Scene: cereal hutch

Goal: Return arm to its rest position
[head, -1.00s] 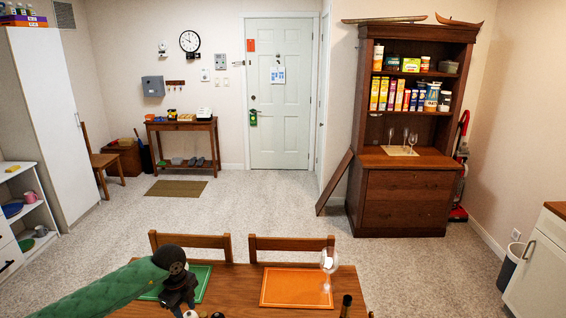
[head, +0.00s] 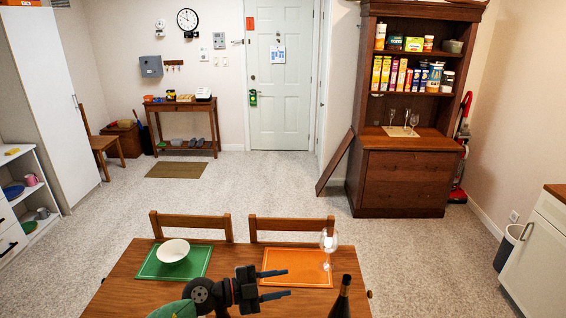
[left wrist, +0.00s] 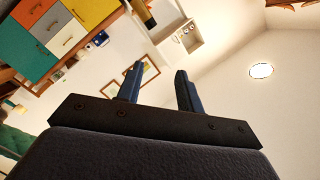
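My left gripper (head: 288,284) is above the near part of the wooden table in the head view, its two dark fingers pointing right. The fingers are apart with nothing between them. In the left wrist view, the two fingers (left wrist: 158,88) also stand apart and empty, with the ceiling and walls behind. My left arm's green sleeve shows at the bottom edge of the head view. My right gripper is not in view.
The table (head: 118,288) bears a green placemat (head: 203,262) with a white bowl (head: 173,250), an orange placemat (head: 285,262), a wine glass (head: 329,242) and a dark bottle (head: 342,300). Two chairs stand behind. A hutch (head: 408,185) stands farther back; open carpet lies between.

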